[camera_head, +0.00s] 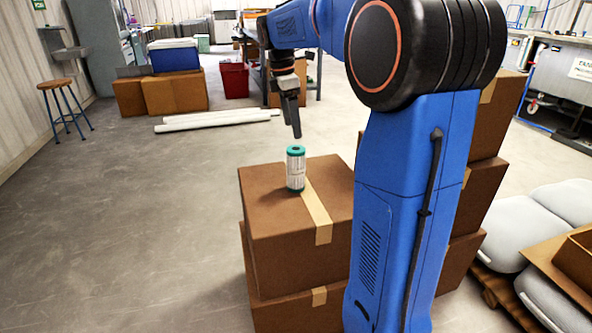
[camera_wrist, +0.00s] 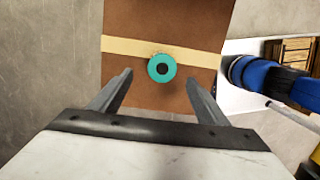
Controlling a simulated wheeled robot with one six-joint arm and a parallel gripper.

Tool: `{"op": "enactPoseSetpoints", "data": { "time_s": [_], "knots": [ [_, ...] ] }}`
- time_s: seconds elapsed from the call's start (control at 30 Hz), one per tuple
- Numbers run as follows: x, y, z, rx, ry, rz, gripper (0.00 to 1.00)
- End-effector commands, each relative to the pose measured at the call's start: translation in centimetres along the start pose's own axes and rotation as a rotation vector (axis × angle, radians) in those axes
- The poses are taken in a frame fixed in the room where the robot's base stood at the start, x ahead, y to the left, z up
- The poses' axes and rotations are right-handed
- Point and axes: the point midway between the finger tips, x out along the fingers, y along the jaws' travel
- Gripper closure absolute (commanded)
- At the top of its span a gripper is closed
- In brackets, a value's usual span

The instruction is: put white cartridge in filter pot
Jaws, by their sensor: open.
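The white cartridge (camera_head: 296,172) has a teal cap and stands upright on top of a stack of brown cardboard boxes (camera_head: 268,218) in the head view. In the wrist view its round teal end with a dark centre hole (camera_wrist: 161,68) shows from above, beyond and between my fingertips. My gripper (camera_head: 295,136) points down just above the cartridge. In the wrist view my gripper (camera_wrist: 158,80) has its fingers wide apart with nothing between them. I cannot make out a filter pot in either view.
More stacked boxes (camera_head: 483,190) stand behind my arm. White sacks on a pallet (camera_head: 536,225) lie at the right. A wooden stool (camera_head: 58,88) and white pipes (camera_head: 215,121) are farther back. The floor at the left is clear.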

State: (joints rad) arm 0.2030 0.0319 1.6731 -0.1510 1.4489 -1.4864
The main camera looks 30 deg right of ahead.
Motion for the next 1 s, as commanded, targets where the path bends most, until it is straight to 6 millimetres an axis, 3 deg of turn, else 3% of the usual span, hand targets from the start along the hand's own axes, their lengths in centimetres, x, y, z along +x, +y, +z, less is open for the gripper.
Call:
{"op": "enactPoseSetpoints", "data": {
  "time_s": [0.2,0.47,0.8,1.0],
  "knots": [
    [3.4,0.0,0.0,0.001,0.0,-0.001,0.31],
    [5.0,-0.1,0.0,0.001,0.0,0.001,0.31],
    [9.1,-0.5,-0.2,0.002,0.0,-0.001,0.31],
    [9.8,-0.5,-0.2,0.002,0.0,0.002,0.31]
  ]
}}
